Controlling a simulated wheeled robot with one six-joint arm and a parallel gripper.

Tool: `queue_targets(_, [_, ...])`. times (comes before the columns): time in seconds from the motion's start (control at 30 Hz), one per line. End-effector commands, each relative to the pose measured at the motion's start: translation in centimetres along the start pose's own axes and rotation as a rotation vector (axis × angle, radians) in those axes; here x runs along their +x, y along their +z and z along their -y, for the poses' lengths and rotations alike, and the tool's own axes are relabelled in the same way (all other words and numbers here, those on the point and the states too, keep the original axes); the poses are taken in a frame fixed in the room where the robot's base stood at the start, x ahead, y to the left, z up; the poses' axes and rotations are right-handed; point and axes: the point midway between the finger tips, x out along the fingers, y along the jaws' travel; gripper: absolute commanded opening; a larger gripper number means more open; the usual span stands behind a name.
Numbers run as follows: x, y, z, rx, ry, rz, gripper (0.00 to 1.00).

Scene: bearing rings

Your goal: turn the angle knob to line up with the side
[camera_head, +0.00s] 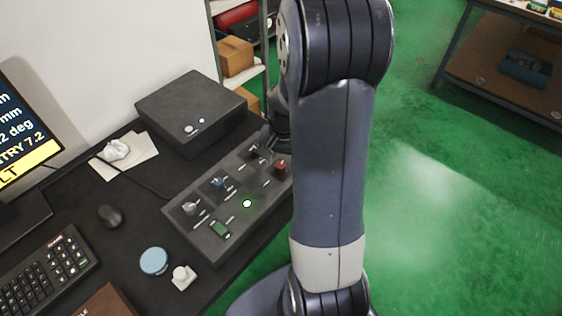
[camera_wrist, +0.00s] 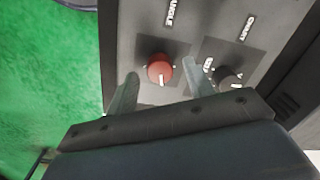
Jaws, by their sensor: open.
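The red knob (camera_wrist: 159,69) sits on a dark square plate of the control box, beside a label that seems to read "ANGLE". A white mark shows on its lower edge in the wrist view; the position words around it are too small to read. In the head view the red knob (camera_head: 282,167) is at the box's right end, partly beside my arm. My gripper (camera_wrist: 161,84) is open, one finger on each side of the red knob, with visible gaps. I cannot tell how high the fingertips are above the panel.
A black knob (camera_wrist: 229,79) stands close to the right finger. A dark box (camera_head: 190,105) stands behind.

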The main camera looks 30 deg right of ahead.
Motion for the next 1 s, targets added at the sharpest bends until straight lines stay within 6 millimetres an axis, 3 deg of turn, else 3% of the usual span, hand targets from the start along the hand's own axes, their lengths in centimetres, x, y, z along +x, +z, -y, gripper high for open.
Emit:
queue_targets(0.4, [0.85, 0.0, 0.01, 0.0, 0.0, -0.001, 0.49])
queue_targets(0.93, [0.83, -0.01, 0.01, 0.0, 0.0, -0.001, 0.06])
queue_targets(1.0, [0.83, -0.01, 0.01, -0.001, -0.001, -0.001, 0.05])
